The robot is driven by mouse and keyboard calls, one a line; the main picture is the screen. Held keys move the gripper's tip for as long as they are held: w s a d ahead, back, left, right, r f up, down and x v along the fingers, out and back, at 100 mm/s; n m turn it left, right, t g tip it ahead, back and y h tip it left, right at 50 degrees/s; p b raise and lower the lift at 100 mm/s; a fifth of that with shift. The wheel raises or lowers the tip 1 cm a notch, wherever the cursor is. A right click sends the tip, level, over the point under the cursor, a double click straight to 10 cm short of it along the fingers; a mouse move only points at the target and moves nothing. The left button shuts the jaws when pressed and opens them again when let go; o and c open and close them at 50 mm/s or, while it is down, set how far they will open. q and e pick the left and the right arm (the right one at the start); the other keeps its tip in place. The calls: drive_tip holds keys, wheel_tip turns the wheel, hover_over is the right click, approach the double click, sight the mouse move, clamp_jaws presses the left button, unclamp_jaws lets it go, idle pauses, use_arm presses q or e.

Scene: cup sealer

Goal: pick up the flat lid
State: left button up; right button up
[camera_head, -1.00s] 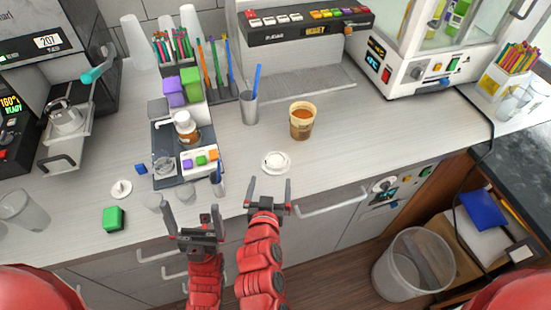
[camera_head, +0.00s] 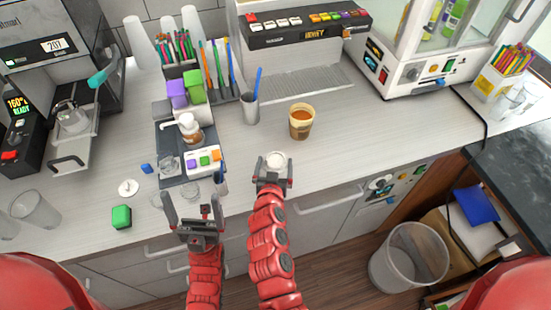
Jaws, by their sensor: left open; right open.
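A round white lid (camera_head: 275,159) lies on the counter, in front of the filled cup. A second white disc-shaped piece (camera_head: 128,188) with a small knob lies on the counter at the left. I cannot tell for certain from their shapes which is the flat lid. My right gripper (camera_head: 274,172) is open, with its fingers on either side of the lid's near edge and partly hiding it. I cannot tell whether they touch it. My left gripper (camera_head: 194,207) is open and empty at the counter's front edge, left of the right gripper.
A paper cup with brown drink (camera_head: 301,121) stands behind the lid. A grey cup with a blue straw (camera_head: 251,107) is to its left. A dark tray (camera_head: 171,138) holds a pump bottle and coloured blocks. A green block (camera_head: 121,217) lies front left. The counter right of the cup is clear.

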drive_tip(key=c, duration=1.3)
